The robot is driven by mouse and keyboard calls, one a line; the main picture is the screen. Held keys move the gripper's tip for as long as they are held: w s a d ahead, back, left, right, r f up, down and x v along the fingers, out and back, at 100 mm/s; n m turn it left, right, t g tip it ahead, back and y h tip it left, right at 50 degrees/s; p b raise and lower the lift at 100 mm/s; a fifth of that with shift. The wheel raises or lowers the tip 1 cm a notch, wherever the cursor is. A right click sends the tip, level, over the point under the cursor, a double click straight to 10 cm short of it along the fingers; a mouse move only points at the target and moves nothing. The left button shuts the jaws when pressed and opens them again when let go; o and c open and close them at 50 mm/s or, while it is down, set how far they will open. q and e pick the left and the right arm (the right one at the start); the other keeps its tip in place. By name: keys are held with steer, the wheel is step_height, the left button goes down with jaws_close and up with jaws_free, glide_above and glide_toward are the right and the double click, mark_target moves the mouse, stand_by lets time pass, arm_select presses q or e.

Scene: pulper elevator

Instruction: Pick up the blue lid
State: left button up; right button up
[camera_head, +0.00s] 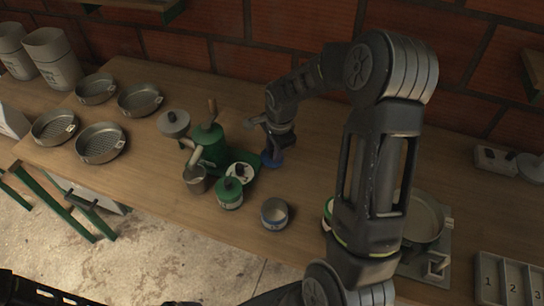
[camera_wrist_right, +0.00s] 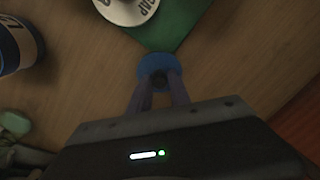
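The blue lid (camera_head: 272,159) is a small round disc by the right end of the green pulper base, below my right gripper (camera_head: 278,147). In the right wrist view the lid (camera_wrist_right: 154,64) overlaps a corner of the green base. The two fingers of my right gripper (camera_wrist_right: 160,84) stand close together on either side of the dark knob at its middle and appear shut on it. The lid looks at or very near table height; any gap beneath it is hidden. My left gripper's fingers are not in view.
The green pulper (camera_head: 208,146) stands left of the lid, with a metal cup (camera_head: 195,180) beside it. A green jar (camera_head: 229,195) and a small tin (camera_head: 275,214) are in front. Several sieve pans (camera_head: 101,143) lie at left. A brick wall (camera_head: 300,22) is behind.

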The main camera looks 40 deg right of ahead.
jaws_close()
stand_by(0.3)
step_height(320, 180, up, 10)
steer(key=b, duration=0.1)
stand_by(0.4)
stand_by(0.4)
steer(key=shift+r, duration=0.1)
